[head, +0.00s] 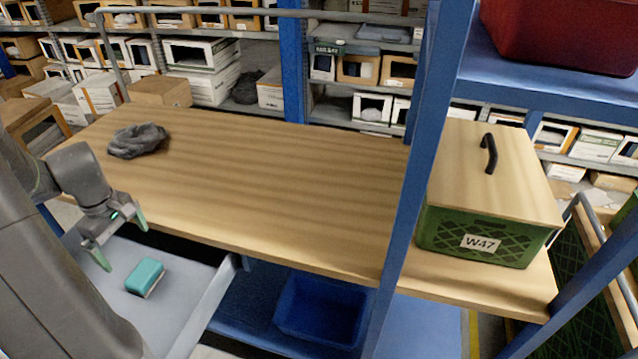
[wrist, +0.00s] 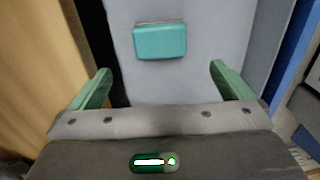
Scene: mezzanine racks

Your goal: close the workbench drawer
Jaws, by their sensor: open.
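The workbench drawer (head: 188,303) is pulled out from under the wooden workbench (head: 270,190) at the lower left of the head view. Its grey floor also shows in the wrist view (wrist: 190,80). A teal sponge-like block (head: 145,277) lies on the drawer floor, and it shows in the wrist view (wrist: 160,41) beyond my fingers. My gripper (head: 120,240) is open and empty above the drawer, beside the bench's front edge; its two green fingers stand wide apart in the wrist view (wrist: 160,85). The drawer's front is hidden behind my arm or out of frame.
A grey cloth (head: 137,140) lies on the bench top. A green crate (head: 478,232) labelled W47, with a wooden lid, stands at the right behind a blue post (head: 418,170). A blue bin (head: 322,308) sits on the lower shelf. Racks of boxes fill the back.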

